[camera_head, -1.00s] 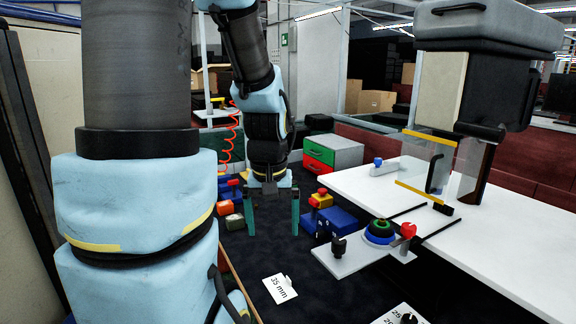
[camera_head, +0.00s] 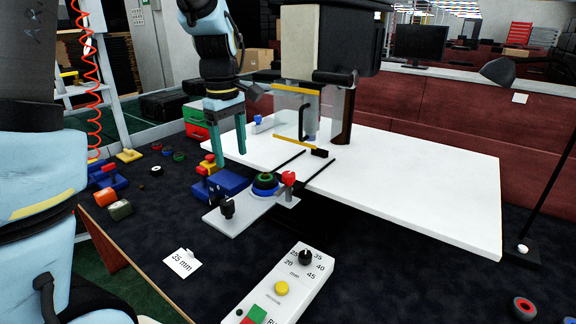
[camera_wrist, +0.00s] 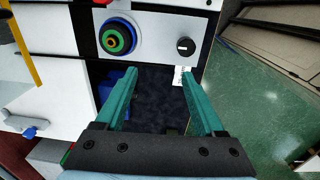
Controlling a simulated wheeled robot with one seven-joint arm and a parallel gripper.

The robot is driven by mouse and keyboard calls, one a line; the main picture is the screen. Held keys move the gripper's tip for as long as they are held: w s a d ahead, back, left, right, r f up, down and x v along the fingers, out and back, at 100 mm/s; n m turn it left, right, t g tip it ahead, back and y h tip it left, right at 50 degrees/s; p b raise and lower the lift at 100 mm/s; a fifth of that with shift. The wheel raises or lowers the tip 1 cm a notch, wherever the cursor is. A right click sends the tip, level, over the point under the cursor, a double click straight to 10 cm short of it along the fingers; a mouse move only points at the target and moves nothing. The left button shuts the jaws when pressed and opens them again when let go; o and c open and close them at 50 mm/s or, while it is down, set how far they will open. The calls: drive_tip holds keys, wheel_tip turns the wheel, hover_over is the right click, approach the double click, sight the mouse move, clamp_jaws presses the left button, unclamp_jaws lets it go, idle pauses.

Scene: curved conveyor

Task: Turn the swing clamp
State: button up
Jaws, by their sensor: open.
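A light grey fixture plate (camera_head: 243,212) juts from the front of the white table. It carries a stack of green, black and blue rings (camera_head: 265,182), a red-topped post (camera_head: 288,180) beside the stack, and a black knobbed post (camera_head: 227,208) at its near left end. I cannot tell for certain which post is the swing clamp. My gripper (camera_head: 228,158) points down, open and empty, above and behind the plate's left side. In the wrist view the rings (camera_wrist: 117,38) and black knob (camera_wrist: 185,46) lie beyond my open fingers (camera_wrist: 158,78), apart from them.
The white table (camera_head: 420,180) bears a press-like machine with a yellow-edged guard (camera_head: 297,90). Blue blocks (camera_head: 226,184) lie left of the plate. A control panel (camera_head: 283,288) with a dial stands in front. A "35 mm" card (camera_head: 183,263) lies front left.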

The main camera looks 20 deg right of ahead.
sight(289, 173)
drive_tip(key=s+d+r+n, duration=0.2)
drive_tip(key=d, duration=0.4)
drive_tip(key=s+d+r+n, duration=0.1)
drive_tip(key=s+d+r, duration=0.15)
drive_tip(key=d, duration=0.35)
drive_tip(key=f+p, duration=0.1)
drive_tip(key=f, duration=0.2)
drive_tip(key=f+p, duration=0.1)
drive_tip(key=f, duration=0.3)
drive_tip(key=w+f+p, duration=0.1)
drive_tip(key=f, duration=0.2)
drive_tip(key=shift+d+f+p, duration=0.25)
drive_tip(key=shift+f+p, duration=0.1)
clamp_jaws()
